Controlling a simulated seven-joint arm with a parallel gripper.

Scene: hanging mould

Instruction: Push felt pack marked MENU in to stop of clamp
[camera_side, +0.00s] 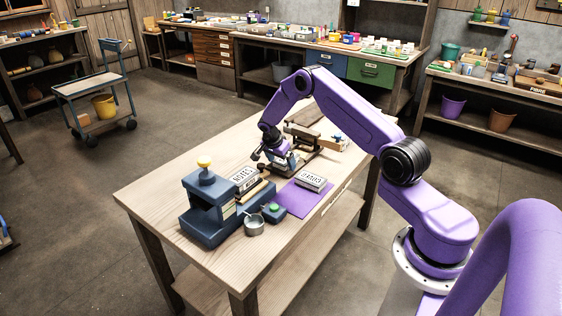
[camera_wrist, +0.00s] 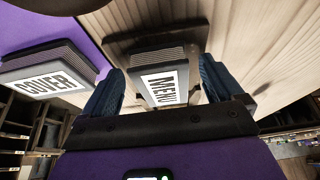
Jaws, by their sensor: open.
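The pack marked MENU (camera_wrist: 165,82) lies between the two blue fingers of my gripper (camera_wrist: 160,88) in the wrist view, its white label facing the camera. The fingers are apart, one on each side of it. In the side view my gripper (camera_side: 277,160) is low over the table, behind the purple mat, and largely hides what lies under it. The blue clamp (camera_side: 207,198) with a yellow knob stands at the near left of the table. A pale pack with dark lettering (camera_side: 245,179) is at the clamp's right side; I cannot tell whether it is gripped.
A pack marked COVER (camera_wrist: 45,82) lies on the purple mat (camera_side: 298,205), right of the clamp. A small metal pot (camera_side: 254,225) and a box with a green button (camera_side: 273,211) stand before the clamp. A wooden fixture (camera_side: 306,137) is behind my gripper.

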